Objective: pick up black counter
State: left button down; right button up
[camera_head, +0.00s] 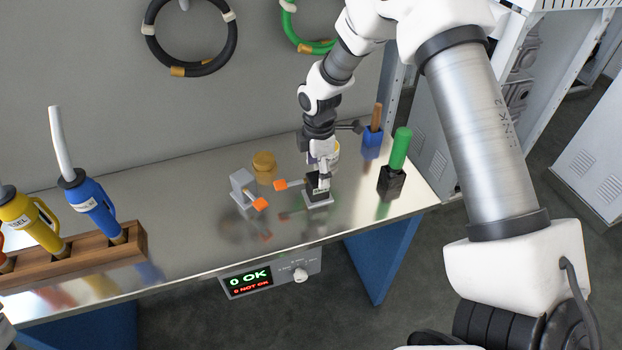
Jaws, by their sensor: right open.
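The black counter (315,190) appears to be the small dark block on a pale base plate, with a grey lever ending in an orange tip to its left. It stands on the shiny metal table (190,215), right of the middle. My right gripper (323,168) points down from above and behind it, with its tips close over the counter's top. It is open; whether the fingers touch the counter is unclear, as they overlap it in the view.
A green-handled tool in a black block (391,181) and a blue holder (371,144) stand right. A wooden rack (135,240) holds nozzles at left.

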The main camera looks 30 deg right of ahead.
notch_tip(320, 180, down, 5)
jog(key=shift+s+a+f+p, duration=0.1)
jog(key=shift+s+f+p, duration=0.05)
jog(key=shift+p, duration=0.5)
jog(key=shift+f, duration=0.2)
jog(key=shift+r, duration=0.15)
jog(key=shift+c, duration=1.1)
jog(key=shift+s, duration=0.1)
grip_shut()
jog(key=shift+r, duration=0.1)
